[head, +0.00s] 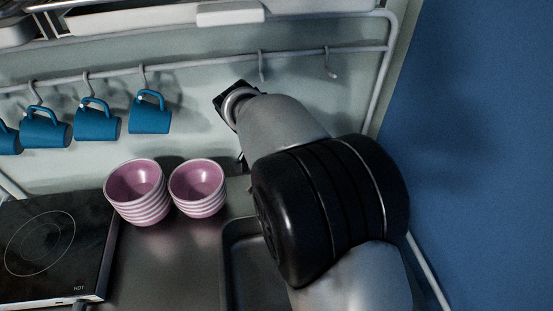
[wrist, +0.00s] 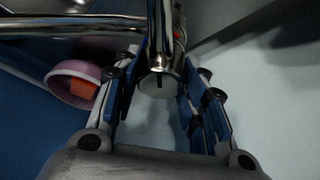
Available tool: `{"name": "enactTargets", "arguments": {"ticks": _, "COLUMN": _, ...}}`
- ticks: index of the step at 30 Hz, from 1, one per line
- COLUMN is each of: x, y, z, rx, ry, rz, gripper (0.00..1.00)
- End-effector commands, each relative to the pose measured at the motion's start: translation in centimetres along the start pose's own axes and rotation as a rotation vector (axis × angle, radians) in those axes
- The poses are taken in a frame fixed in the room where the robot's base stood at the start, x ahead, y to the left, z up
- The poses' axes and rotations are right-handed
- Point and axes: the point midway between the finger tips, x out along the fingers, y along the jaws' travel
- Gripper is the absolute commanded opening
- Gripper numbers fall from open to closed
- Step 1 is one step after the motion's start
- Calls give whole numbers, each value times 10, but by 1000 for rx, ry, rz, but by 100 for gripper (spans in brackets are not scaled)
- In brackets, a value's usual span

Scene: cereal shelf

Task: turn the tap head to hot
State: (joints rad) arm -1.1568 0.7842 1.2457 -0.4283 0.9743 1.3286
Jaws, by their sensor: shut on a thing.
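The chrome tap shows only in the wrist view. Its upright cylindrical head (wrist: 160,30) ends in a pale round face, and a long chrome pipe (wrist: 70,24) runs off to the left. A small red mark shows at the right side of the head. My gripper (wrist: 160,66) has its blue-padded fingers on either side of the tap head and is shut on it. The exact contact is partly hidden. In the head view my own arm hides the tap and the fingers.
Two stacks of pink bowls (head: 138,192) (head: 198,189) stand left of my arm, beside a black hob (head: 45,245). A dark sink basin (head: 240,265) lies partly under my arm. Blue mugs (head: 97,122) hang on a rail behind. A blue wall (head: 480,150) stands close on the right.

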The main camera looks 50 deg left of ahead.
Motion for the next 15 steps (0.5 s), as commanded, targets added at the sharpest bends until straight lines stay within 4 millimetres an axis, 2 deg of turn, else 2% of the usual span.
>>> {"name": "enactTargets", "arguments": {"ticks": 2, "x": 1, "y": 1, "z": 1, "rx": 3, "ry": -2, "rz": 2, "gripper": 0}}
{"name": "enactTargets", "arguments": {"ticks": 3, "x": 1, "y": 1, "z": 1, "rx": 3, "ry": -2, "rz": 1, "gripper": 39}}
{"name": "enactTargets", "arguments": {"ticks": 12, "x": 0, "y": 0, "z": 0, "rx": 1, "ry": -1, "rz": 0, "gripper": 59}}
{"name": "enactTargets", "arguments": {"ticks": 15, "x": 0, "y": 0, "z": 0, "rx": 1, "ry": -1, "rz": 0, "gripper": 59}}
